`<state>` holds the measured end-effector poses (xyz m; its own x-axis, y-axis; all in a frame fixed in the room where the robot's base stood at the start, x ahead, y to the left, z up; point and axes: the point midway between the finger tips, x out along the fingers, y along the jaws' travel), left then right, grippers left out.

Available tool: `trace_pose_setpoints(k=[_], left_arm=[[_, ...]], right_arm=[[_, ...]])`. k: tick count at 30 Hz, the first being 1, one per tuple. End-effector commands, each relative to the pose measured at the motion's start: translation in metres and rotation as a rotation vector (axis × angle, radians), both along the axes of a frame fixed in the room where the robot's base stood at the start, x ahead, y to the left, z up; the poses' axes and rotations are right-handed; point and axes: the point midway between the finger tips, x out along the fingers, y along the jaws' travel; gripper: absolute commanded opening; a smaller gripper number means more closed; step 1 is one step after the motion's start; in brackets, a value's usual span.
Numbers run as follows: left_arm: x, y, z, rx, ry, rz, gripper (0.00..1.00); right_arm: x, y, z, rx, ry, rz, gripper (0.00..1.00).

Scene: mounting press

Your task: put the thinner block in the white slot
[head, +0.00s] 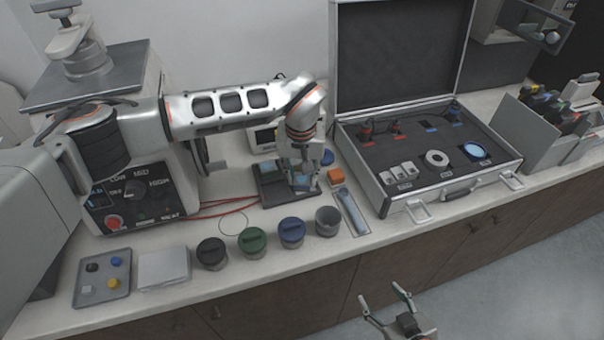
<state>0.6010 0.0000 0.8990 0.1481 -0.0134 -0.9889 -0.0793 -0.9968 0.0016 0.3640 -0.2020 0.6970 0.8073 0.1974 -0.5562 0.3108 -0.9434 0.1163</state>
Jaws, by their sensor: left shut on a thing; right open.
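My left gripper (302,176) reaches down over a dark tray (268,199) in the middle of the counter. It is shut on a small piece, probably a block, mostly hidden by the fingers. A blue-grey piece (268,168) shows in the tray beside the gripper. Which block is thinner cannot be told at this size. I cannot make out a white slot clearly; the tray's inside is partly covered by the gripper. My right gripper (400,306) is open and empty, low in front of the counter, apart from everything.
Several round pots, including a green one (252,241), line the front. An open case (440,190) stands at right, a press with a control panel (135,195) at left.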

Motion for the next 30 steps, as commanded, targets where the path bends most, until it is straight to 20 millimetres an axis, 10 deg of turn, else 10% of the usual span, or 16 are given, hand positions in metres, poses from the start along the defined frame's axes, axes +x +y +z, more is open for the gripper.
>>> trace_pose_setpoints(k=[9, 10, 12, 30], left_arm=[[0.001, 0.000, -0.002, 0.000, -0.003, 0.000, 0.00], [0.001, 0.000, -0.003, 0.001, -0.002, 0.001, 0.33], [0.001, 0.000, -0.002, 0.001, -0.001, 0.001, 0.47], [-0.002, 0.001, 0.029, 0.001, -0.006, 0.000, 0.47]], right_arm=[[0.000, 0.000, -0.003, 0.000, 0.001, 0.000, 0.58], [0.000, 0.000, -0.003, 0.000, 0.001, 0.000, 0.58], [0.000, 0.000, -0.003, 0.000, 0.001, 0.000, 0.58], [0.002, 0.000, 0.000, 0.001, -0.006, 0.000, 0.58]])
